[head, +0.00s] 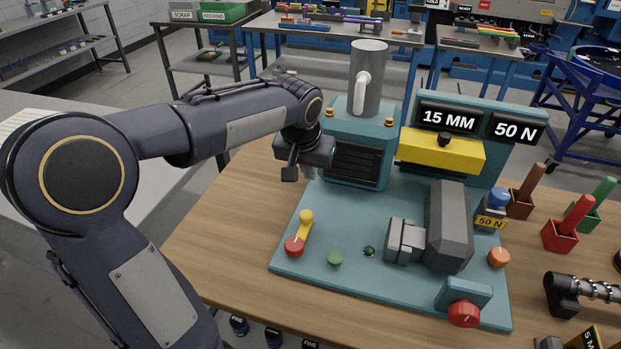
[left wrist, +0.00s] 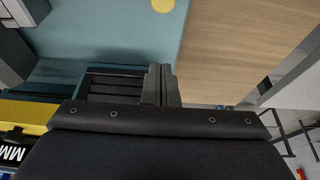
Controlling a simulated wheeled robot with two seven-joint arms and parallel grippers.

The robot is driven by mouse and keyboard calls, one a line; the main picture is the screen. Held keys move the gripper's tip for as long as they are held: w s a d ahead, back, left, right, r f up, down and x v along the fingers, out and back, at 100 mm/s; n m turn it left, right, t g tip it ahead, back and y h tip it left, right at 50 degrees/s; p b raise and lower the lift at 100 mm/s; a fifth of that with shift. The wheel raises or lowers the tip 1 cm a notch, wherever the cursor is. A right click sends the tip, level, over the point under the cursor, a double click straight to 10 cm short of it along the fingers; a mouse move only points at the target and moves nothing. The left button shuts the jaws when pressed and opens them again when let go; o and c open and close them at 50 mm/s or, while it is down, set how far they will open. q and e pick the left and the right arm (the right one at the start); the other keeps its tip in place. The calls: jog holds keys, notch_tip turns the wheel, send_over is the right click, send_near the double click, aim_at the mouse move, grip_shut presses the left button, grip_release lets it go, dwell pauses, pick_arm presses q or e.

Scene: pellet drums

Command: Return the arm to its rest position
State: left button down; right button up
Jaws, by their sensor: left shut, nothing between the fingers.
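My left arm comes in from the left of the head view and reaches over the left back part of the teal machine base (head: 385,270). My left gripper (head: 300,172) is shut and empty, pointing down just left of the teal block with dark slats (head: 353,165). Its closed fingers also show in the left wrist view (left wrist: 160,85), with the slatted block (left wrist: 112,82) beside them. The gripper appears clear of the machine, though the exact gap is hard to tell. My right gripper is not in view.
A grey cylinder with a white handle (head: 368,80) stands tall on the slatted block. A yellow bar (head: 441,153) and signs reading 15 MM and 50 N are to the right. A yellow lever with a red knob (head: 294,247) is in front. Bare wooden tabletop (head: 225,240) lies left.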

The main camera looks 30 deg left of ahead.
pick_arm(q)
jog(key=shift+r, duration=0.1)
dwell(0.5)
jog(key=s+d+f+h, duration=0.1)
jog(key=s+d, duration=0.2)
jog(key=s, duration=0.4)
jog(key=s+d+f+t+h, duration=0.1)
jog(key=s+d+f+h, duration=0.1)
jog(key=s, duration=0.6)
jog(key=s+d+f+m+h, duration=0.1)
jog(key=s+d+f, duration=0.1)
jog(key=s+d, duration=0.3)
jog(key=s, duration=0.3)
jog(key=shift+t+h, duration=0.3)
jog(key=shift+t, duration=0.1)
jog(key=shift+w, duration=0.1)
